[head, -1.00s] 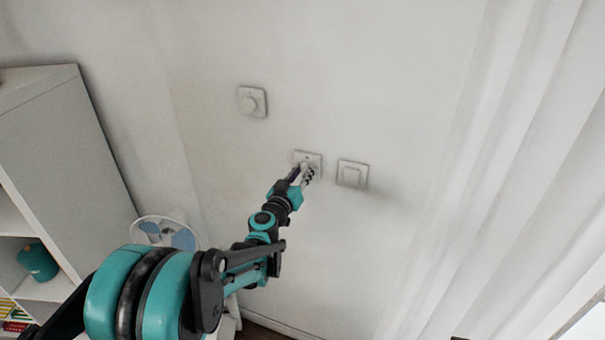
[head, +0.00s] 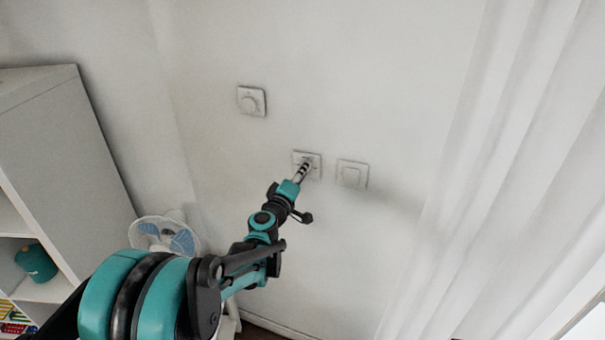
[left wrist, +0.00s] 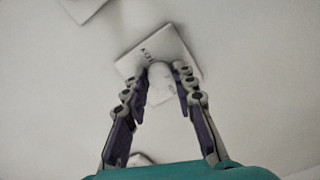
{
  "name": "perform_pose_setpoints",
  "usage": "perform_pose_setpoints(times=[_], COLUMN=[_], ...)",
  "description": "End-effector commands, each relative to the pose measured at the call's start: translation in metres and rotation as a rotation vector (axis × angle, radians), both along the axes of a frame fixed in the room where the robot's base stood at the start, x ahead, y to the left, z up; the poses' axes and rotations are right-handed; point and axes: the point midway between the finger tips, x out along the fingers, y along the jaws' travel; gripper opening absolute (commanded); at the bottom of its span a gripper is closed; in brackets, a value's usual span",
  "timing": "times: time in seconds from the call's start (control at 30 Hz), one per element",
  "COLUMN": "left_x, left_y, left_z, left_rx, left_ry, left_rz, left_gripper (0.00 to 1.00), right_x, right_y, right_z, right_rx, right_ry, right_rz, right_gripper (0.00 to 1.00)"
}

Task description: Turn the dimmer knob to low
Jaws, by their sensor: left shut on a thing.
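The dimmer knob is a pale round knob on a small square white wall plate (head: 298,158). In the left wrist view the knob (left wrist: 159,72) sits between my fingertips, and its plate (left wrist: 172,42) looks tilted, with small dark marks beside the knob. My left gripper (head: 305,168) is at this plate, shut on the knob from both sides. In the head view the gripper covers most of the knob, and the marks are too small to read. My right gripper is in neither view.
Another plate with a round knob (head: 251,101) is up and left. A flat square switch (head: 352,174) is close on the right. A white curtain (head: 490,170) hangs at right. A fan (head: 165,235) and a white shelf (head: 70,150) stand at left.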

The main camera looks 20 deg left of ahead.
Motion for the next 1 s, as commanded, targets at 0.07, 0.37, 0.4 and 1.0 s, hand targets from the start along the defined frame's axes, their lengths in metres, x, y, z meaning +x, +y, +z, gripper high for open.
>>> perform_pose_setpoints(times=[0.07, 0.37, 0.4, 1.0], left_x=[-0.0002, -0.0003, -0.0003, -0.0004], left_y=[0.0002, 0.0002, 0.0002, 0.0004], left_z=[-0.0002, 0.0002, 0.0002, 0.0009], left_rx=[-0.070, -0.352, -0.391, -0.957], left_ry=[0.007, 0.038, 0.042, 0.103], left_rz=[0.001, 0.001, 0.001, 0.001], left_gripper=[0.00, 0.00, 0.00, 0.00], right_x=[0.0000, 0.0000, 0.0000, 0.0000], right_y=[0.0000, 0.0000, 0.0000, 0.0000], right_z=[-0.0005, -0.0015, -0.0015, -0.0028], right_rx=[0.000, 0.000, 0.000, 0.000], right_ry=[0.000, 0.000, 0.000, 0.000], right_rz=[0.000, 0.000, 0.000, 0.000], right_gripper=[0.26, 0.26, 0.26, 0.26])
